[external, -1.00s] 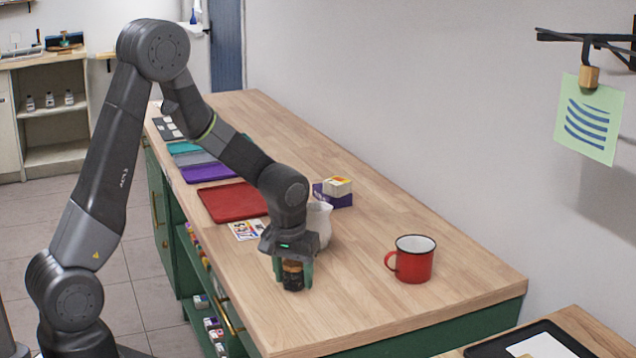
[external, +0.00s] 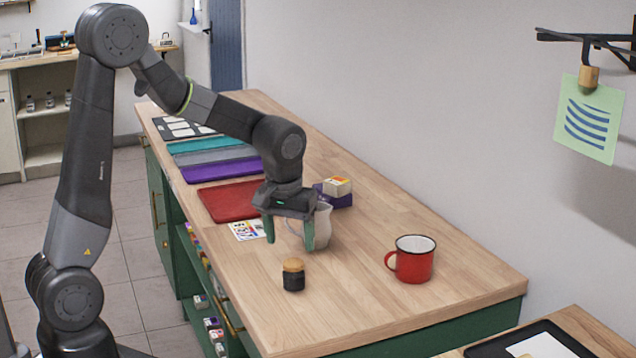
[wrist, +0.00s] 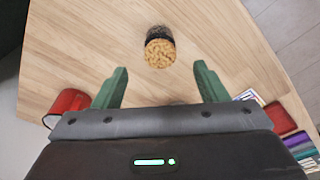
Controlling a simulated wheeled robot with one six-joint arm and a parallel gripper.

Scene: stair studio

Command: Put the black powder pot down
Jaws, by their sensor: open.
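The black powder pot (external: 293,281) stands upright on the wooden counter (external: 350,320), a small dark jar with a tan cork-like lid. In the wrist view the pot (wrist: 158,50) shows from above, beyond my fingertips and roughly between their lines. My gripper (external: 289,244) is open and empty. It is above and behind the pot in the external view, clear of it, with its green fingers pointing down. In the wrist view both fingers of my gripper (wrist: 160,78) are spread wide.
A white jug (external: 323,228) stands close behind my gripper, partly hidden by it. A red mug (external: 412,262) stands to the right. A printed card (external: 246,230), a red mat (external: 228,203) and a small box on a purple one (external: 336,193) lie further back. The counter's front is clear.

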